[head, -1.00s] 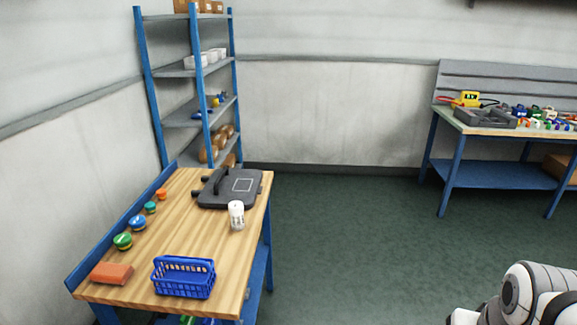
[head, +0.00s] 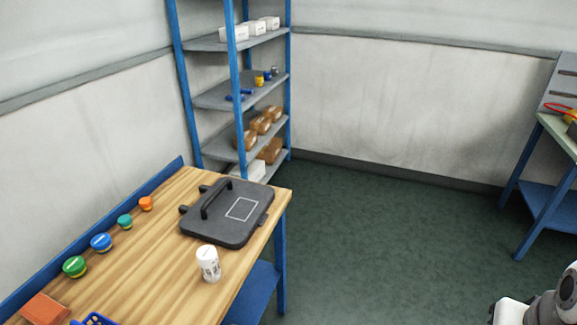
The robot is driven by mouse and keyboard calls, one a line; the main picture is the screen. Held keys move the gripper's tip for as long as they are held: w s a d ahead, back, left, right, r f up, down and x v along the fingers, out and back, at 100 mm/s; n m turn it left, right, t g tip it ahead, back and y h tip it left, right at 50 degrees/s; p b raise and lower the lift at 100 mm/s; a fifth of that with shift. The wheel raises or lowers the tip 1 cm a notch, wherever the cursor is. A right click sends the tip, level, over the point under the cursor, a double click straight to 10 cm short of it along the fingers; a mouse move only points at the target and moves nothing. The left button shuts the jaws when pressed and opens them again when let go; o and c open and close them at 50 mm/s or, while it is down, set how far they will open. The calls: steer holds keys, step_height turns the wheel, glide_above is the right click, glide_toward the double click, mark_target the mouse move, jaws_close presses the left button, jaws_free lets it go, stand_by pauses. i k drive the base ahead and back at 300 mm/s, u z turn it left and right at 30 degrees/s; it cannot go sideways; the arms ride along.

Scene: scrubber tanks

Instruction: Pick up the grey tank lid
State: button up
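The grey tank lid (head: 226,228) lies flat on the wooden table (head: 165,247), near its far right corner. It is dark grey, with a raised bar handle (head: 216,198) on its left part and a pale square outline on top. Nothing covers it. Part of my arm shows at the lower right edge of the head view, well away from the lid. My gripper is not in view.
A white bottle (head: 208,263) stands just in front of the lid. Several coloured caps line the table's left side, by a blue rail. A blue basket (head: 95,320) is cut off below. A shelf rack (head: 240,92) stands behind; green floor (head: 370,235) to the right is clear.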

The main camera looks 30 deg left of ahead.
mark_target(229, 212)
steer(key=u, duration=0.5)
steer(key=i, duration=1.25)
steer(key=u, duration=1.4)
steer(key=i, duration=0.7)
steer(key=u, duration=0.2)
steer(key=k, duration=0.75)
steer(key=u, duration=0.2)
steer(key=i, duration=0.75)
steer(key=z, duration=0.05)
